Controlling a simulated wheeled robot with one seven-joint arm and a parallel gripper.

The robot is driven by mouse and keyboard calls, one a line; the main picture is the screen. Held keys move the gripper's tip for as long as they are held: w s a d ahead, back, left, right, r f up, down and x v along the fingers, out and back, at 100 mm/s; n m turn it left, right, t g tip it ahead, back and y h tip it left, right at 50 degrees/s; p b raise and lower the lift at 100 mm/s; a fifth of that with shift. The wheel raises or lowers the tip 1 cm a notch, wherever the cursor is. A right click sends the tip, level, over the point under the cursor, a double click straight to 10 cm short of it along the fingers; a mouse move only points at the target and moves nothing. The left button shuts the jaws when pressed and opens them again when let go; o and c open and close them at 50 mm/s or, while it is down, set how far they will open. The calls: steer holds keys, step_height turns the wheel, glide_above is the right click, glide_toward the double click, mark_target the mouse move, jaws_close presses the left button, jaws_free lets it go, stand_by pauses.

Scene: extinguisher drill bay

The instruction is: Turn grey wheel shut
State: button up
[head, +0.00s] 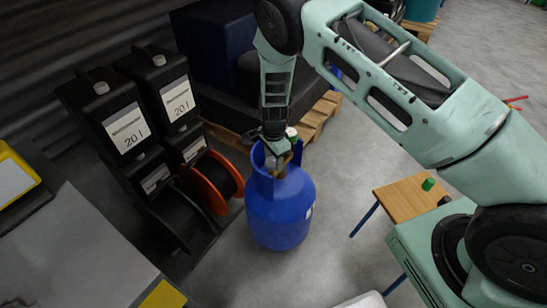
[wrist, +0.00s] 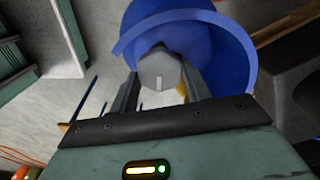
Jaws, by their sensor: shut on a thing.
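A blue gas cylinder (head: 280,212) stands upright on the floor in the middle of the head view, with a blue collar around its top. The grey wheel (wrist: 160,70) shows in the wrist view as a faceted grey knob with a light mark, inside the blue collar (wrist: 225,45). My gripper (wrist: 160,85) reaches down to the cylinder's top, one finger on each side of the grey wheel, and is shut on it. In the head view my gripper (head: 275,150) partly covers the wheel and the brass-coloured valve.
Black 20 l canisters (head: 125,115) and an orange-rimmed reel (head: 212,182) stand left of the cylinder. A wooden pallet (head: 318,118) with dark boxes is behind. A small wooden table (head: 405,200) stands to the right. A grey surface (head: 70,250) fills the lower left.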

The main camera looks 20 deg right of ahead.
mark_target(274, 160)
steer(key=o, duration=1)
steer(key=shift+c, duration=0.2)
step_height(274, 160, up, 17)
steer(key=p, duration=0.1)
steer(key=shift+r, duration=0.2)
